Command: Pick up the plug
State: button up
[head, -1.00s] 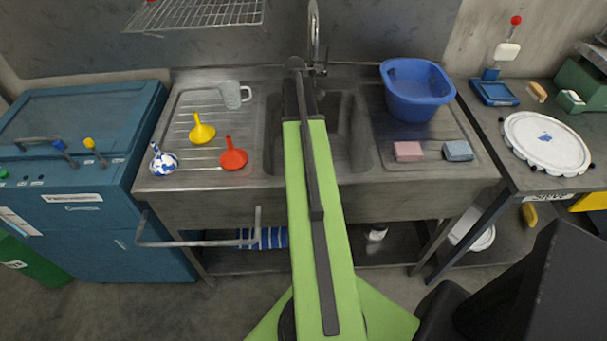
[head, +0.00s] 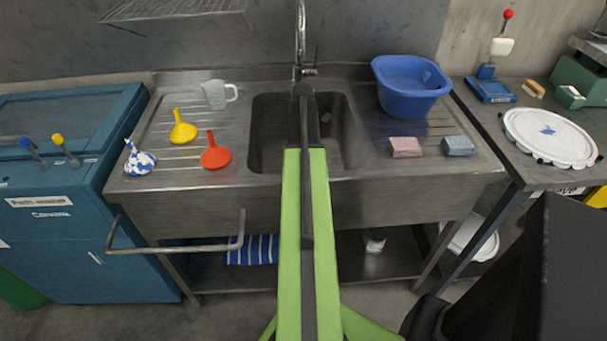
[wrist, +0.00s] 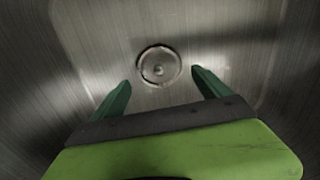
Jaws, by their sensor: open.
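The plug (wrist: 158,66) is a round metal disc with a small knob in its middle. It sits at the bottom of the sink basin (head: 343,128), seen in the wrist view. My gripper (wrist: 160,82) is open and empty, with its two dark green fingers apart. The plug shows beyond and between the fingertips, not touching them as far as I can tell. In the head view my arm covers the middle of the basin and the plug is hidden.
The basin walls surround my gripper. A blue tub (head: 411,87) and two sponges (head: 405,147) stand right. The tap (head: 301,45) rises behind.

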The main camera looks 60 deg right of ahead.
notch_tip(320, 180, down, 5)
jog(key=b, duration=0.5)
jog(key=shift+d+f, duration=0.1)
jog(key=c, duration=1.5)
